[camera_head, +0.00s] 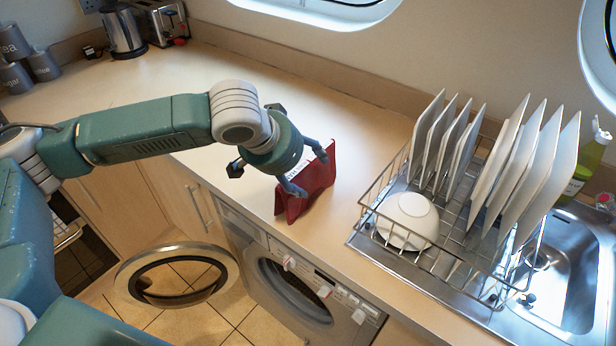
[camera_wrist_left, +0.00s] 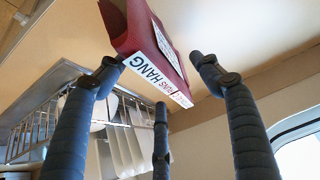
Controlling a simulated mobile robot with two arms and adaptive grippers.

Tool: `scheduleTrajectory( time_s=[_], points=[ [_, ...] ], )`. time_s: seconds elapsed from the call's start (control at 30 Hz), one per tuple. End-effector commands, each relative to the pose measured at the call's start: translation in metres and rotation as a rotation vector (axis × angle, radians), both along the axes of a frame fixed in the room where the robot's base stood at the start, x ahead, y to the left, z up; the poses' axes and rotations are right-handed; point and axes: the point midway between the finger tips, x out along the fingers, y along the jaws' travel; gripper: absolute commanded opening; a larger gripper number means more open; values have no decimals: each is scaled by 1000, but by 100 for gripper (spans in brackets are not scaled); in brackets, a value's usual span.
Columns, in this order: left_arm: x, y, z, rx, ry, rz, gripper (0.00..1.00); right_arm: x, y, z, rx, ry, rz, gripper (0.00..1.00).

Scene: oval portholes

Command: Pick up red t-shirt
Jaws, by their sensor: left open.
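A red thing (camera_head: 318,184) stands on the wooden counter near its front edge, above the washing machine. It looks like a stiff, folded or book-like piece rather than a loose t-shirt. In the left wrist view the red thing (camera_wrist_left: 168,55) shows a white strip with dark lettering, part of which reads "HANG". My left gripper (camera_head: 301,169) is over its left and upper part, fingers spread around it. In the left wrist view the open fingers (camera_wrist_left: 154,76) lie on both sides of it; contact cannot be told. My right gripper is not in view.
A wire dish rack (camera_head: 455,255) with several white plates and a white bowl (camera_head: 408,220) stands to the right, beside the sink (camera_head: 575,265). A kettle (camera_head: 123,32) and toaster (camera_head: 163,22) stand at the back left. The washing machine door (camera_head: 176,275) hangs open below. Counter behind is clear.

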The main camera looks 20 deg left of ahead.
Motion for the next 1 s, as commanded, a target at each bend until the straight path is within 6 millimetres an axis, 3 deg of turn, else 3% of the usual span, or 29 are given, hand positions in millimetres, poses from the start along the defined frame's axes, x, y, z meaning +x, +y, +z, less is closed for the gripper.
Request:
scheduleTrajectory(
  time_s=[0.4,0.67,0.93,1.0],
  points=[
    [21,-11,-43,0,1,1,66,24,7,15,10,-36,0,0],
    [23,-12,-47,0,-1,0,66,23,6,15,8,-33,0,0],
    [23,-12,-47,0,-1,0,16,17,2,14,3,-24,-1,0],
    [23,-12,-47,0,0,0,14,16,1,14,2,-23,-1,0]
  ],
)
